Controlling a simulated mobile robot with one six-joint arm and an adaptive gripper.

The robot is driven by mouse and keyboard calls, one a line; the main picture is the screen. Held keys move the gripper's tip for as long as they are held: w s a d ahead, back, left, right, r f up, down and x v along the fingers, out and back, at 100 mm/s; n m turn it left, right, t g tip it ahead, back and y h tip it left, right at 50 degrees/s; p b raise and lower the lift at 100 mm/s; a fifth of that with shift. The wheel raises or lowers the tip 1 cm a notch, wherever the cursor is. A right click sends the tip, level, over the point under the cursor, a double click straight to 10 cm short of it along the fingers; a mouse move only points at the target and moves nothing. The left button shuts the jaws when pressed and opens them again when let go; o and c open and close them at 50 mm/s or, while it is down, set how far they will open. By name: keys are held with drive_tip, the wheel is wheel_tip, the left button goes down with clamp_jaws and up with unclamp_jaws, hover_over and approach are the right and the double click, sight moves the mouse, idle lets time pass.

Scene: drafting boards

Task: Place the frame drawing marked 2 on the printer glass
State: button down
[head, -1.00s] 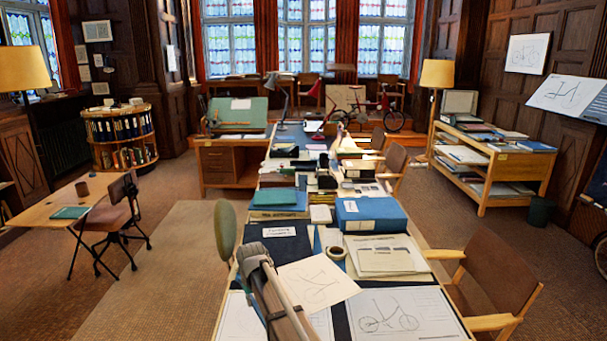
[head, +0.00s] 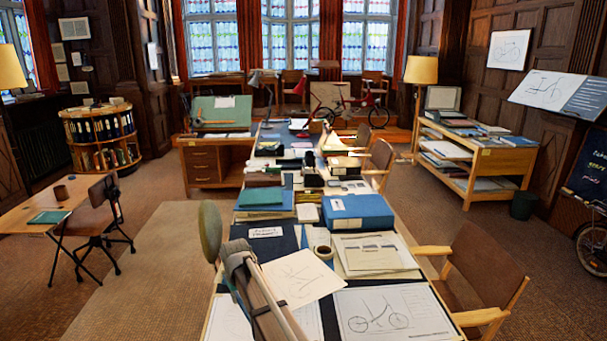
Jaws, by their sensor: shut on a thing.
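A cream sheet with a thin line drawing (head: 303,277) shows at the front of the long table, beside my arm. It lies at an angle over the edges of a dark folder and other papers. I cannot read a number on it. My gripper (head: 238,262) is at the upper end of my arm, at the sheet's left side, and is shut on the sheet; its fingertips are mostly hidden. I cannot pick out the printer glass for sure.
A bicycle drawing (head: 385,314), a blue box (head: 358,212) and a black folder (head: 265,245) crowd the long table. A wooden armchair (head: 480,270) stands at its right. A green drafting board (head: 220,110) stands behind.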

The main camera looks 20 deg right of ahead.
sight(286, 274)
drive_tip(key=shift+m, duration=0.6)
drive_tip(key=w+d, duration=0.3)
drive_tip(key=d, duration=0.2)
drive_tip(key=w+d+f+b, duration=0.1)
drive_tip(key=w+d, duration=0.2)
drive_tip(key=d, duration=0.3)
drive_tip(key=w+d, duration=0.3)
drive_tip(key=d, duration=0.3)
drive_tip(key=shift+w+d+f+b, duration=0.2)
drive_tip(key=shift+w+f+b, duration=0.1)
drive_tip(key=shift+w+f, duration=0.1)
drive_tip(key=shift+s+a, duration=0.1)
drive_tip(key=s+a+f+b, duration=0.2)
drive_tip(key=a+b, duration=0.1)
drive_tip(key=s+a+f+b, duration=0.2)
drive_tip(key=s+a+f, duration=0.1)
drive_tip(key=s+a+f+b, duration=0.2)
drive_tip(key=a+f+b, duration=0.1)
drive_tip(key=shift+s+a+f+b, duration=0.25)
drive_tip(key=shift+s+a+b, duration=0.05)
drive_tip(key=shift+a, duration=0.1)
drive_tip(key=shift+s+a+f, duration=0.15)
drive_tip(key=shift+a+f, duration=0.1)
drive_tip(key=shift+a, duration=0.05)
